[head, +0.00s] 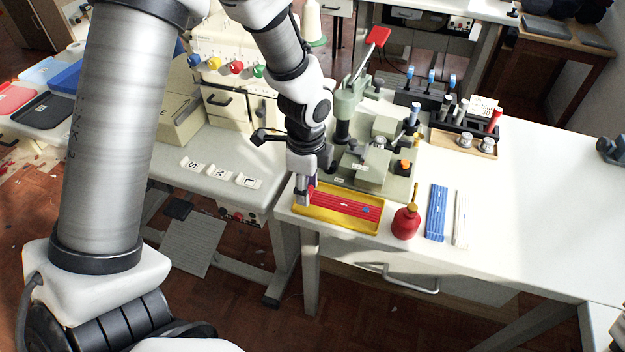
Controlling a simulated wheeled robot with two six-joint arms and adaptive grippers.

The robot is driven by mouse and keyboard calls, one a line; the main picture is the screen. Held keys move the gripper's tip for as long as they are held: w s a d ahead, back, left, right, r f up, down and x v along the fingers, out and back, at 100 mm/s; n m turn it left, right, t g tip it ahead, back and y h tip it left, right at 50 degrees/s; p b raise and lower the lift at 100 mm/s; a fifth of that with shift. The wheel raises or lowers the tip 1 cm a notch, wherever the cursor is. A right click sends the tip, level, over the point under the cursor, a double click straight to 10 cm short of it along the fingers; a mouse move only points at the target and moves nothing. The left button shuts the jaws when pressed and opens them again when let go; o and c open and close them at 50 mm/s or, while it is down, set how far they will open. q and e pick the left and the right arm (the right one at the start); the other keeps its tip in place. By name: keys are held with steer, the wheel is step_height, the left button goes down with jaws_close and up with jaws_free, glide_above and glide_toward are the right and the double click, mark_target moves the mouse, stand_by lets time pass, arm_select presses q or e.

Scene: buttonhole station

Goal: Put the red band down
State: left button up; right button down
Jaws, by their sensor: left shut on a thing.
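My left gripper (306,196) points down at the left end of the yellow tray (372,230). It is shut on a red band, of which only a small red part (312,189) shows beside the fingers. Several long red strips (345,208) lie side by side in the tray, with a small blue mark on them. The fingertips are at the tray's left rim; I cannot tell whether the held band touches the strips. The fingers and wrist hide most of the held band.
The green-grey machine (372,165) with a red lever (378,37) stands close behind the tray. The white table (550,220) is clear farther right.

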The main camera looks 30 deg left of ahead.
arm_select(q)
steer(key=shift+w+a+f, duration=0.2)
steer(key=shift+w+a, duration=0.2)
steer(key=shift+w, duration=0.2)
steer(key=shift+w+a+f, duration=0.15)
steer(key=shift+w+a, duration=0.25)
steer(key=shift+w, duration=0.2)
step_height(320, 180, down, 2)
steer(key=shift+s+d+f, duration=0.1)
steer(key=shift+f, duration=0.5)
steer(key=o, duration=0.9)
steer(key=shift+f, duration=0.15)
step_height(320, 180, up, 12)
steer(key=shift+r+p, duration=0.2)
steer(key=shift+p, duration=0.25)
